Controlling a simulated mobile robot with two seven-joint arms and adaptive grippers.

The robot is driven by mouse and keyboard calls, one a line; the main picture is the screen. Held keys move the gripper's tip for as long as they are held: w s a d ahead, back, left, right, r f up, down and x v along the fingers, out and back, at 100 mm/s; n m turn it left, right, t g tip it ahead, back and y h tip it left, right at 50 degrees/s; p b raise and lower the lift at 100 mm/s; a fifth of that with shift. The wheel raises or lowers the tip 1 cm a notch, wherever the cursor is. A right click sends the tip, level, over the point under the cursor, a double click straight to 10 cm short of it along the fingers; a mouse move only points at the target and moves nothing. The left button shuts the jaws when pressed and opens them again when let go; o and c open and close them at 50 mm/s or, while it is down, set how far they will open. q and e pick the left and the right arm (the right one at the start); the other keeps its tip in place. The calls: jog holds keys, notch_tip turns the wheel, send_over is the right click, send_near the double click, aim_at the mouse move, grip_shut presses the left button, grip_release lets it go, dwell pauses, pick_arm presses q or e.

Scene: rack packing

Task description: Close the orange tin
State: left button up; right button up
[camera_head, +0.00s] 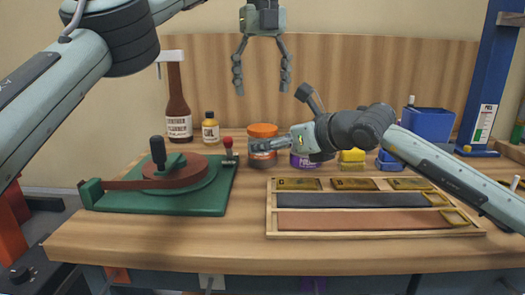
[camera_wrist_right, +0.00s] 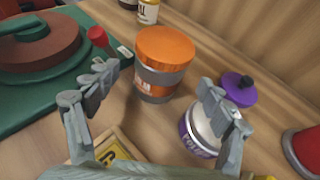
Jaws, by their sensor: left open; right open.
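The orange tin (camera_head: 262,141) stands upright at the back middle of the table, with a grey and orange side. Its orange lid (camera_wrist_right: 165,45) sits on top in the right wrist view; I cannot tell whether it is pressed fully down. My right gripper (camera_wrist_right: 158,80) is open, with its fingers apart on the near side of the tin and nothing between them. In the head view the right gripper (camera_head: 277,119) partly hides the tin. My left gripper (camera_head: 262,88) is open and empty, hanging high above and pointing down.
A purple tin (camera_wrist_right: 205,132) stands close to the right finger, its purple lid (camera_wrist_right: 238,92) on the table behind it. A green base with a brown disc (camera_head: 172,178) is left. A brown bottle (camera_head: 178,105) and small bottle (camera_head: 210,130) stand behind. A wooden tray (camera_head: 375,234) lies in front.

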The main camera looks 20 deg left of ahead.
aim_at(262, 127)
jog(key=x, duration=0.5)
jog(key=shift+w+a+f, duration=0.1)
jog(key=shift+w+a, duration=0.1)
jog(key=shift+a, duration=0.05)
grip_shut()
pick_arm(q)
jog(key=n, duration=0.4)
dwell(0.5)
jog(key=shift+f, duration=4)
